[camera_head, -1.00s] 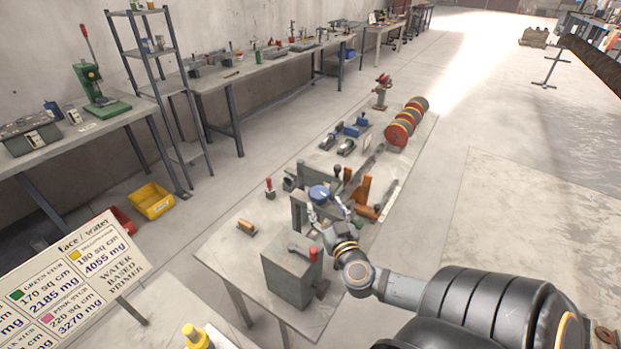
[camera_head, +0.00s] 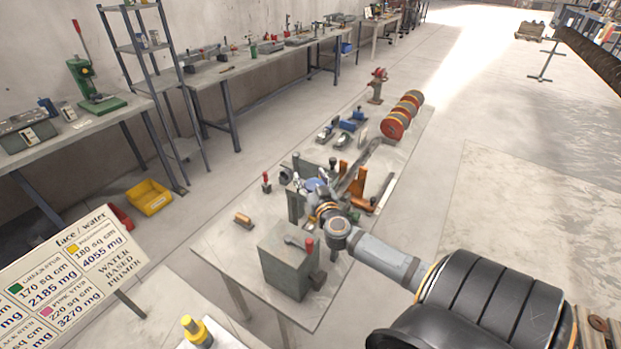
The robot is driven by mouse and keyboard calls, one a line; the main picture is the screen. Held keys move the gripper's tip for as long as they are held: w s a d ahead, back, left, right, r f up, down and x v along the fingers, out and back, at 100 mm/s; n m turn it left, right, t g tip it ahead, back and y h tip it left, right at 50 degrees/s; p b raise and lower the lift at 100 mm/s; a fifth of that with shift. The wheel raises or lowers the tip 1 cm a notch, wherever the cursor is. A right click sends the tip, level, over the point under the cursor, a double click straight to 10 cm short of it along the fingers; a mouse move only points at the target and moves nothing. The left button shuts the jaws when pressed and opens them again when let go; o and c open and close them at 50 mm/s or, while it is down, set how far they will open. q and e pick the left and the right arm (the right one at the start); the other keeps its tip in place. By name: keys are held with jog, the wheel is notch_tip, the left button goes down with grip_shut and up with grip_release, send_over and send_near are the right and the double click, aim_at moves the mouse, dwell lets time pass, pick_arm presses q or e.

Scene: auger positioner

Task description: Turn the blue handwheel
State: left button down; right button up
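The blue handwheel (camera_head: 314,184) sits on the fixture on the far part of the grey table, small and partly covered by my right gripper. My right gripper (camera_head: 310,179) comes in from the lower right. Its pale fingers stand apart on either side of the handwheel. I cannot tell whether they touch its rim. My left gripper is not in view.
A grey block with a red-knobbed lever (camera_head: 288,262) stands on the near part of the table, close below my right arm. Orange brackets (camera_head: 360,188) stand right of the handwheel. Red and yellow discs (camera_head: 400,118) are at the far end. A small tan-handled piece (camera_head: 243,219) lies left.

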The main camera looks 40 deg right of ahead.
jog(key=c, duration=0.7)
jog(key=shift+c, duration=1)
jog(key=shift+f, duration=0.25)
jog(key=shift+c, duration=0.9)
